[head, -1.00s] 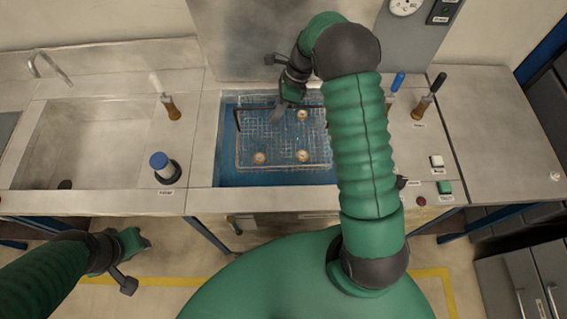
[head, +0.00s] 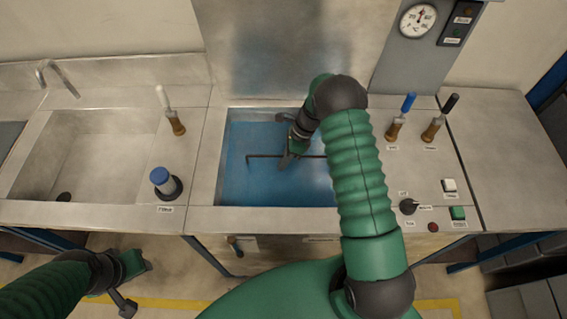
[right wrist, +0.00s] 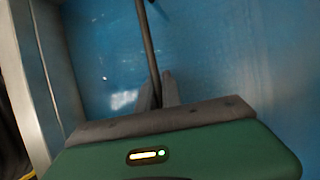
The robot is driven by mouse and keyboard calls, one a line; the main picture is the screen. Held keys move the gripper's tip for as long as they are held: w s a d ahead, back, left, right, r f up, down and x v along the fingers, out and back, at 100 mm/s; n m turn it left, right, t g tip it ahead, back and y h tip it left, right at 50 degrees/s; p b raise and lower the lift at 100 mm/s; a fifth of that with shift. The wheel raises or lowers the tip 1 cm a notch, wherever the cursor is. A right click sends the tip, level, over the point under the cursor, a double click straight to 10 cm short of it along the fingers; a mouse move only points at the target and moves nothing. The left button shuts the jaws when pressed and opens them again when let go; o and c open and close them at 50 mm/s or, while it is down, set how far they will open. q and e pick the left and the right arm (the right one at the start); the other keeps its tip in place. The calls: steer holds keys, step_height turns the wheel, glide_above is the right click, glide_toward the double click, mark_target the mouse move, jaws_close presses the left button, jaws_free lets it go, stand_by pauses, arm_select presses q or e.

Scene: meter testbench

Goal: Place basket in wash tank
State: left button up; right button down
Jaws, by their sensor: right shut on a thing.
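The wash tank (head: 228,190) is the blue-lined basin in the middle of the bench, and it looks filled with blue liquid. My right gripper (head: 284,162) reaches down into it and is shut on the basket's dark handle (head: 262,156), which runs left to right across the tank. The handle also shows in the right wrist view (right wrist: 146,45), between the fingers (right wrist: 161,93). The wire body of the basket and its parts cannot be seen beneath the blue surface. My left gripper (head: 138,285) hangs in front of the bench, away from the basket; its jaw opening is unclear.
An empty steel sink (head: 90,150) lies left of the tank. A blue-capped knob (head: 162,182) and a white-handled lever (head: 172,115) stand between them. Blue (head: 400,115) and black levers (head: 437,118), a gauge (head: 418,21) and buttons (head: 449,186) are on the right.

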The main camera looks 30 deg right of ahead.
steer(key=shift+f, duration=0.35)
steer(key=c, duration=1.5)
jaws_free()
steer(key=shift+a, duration=0.15)
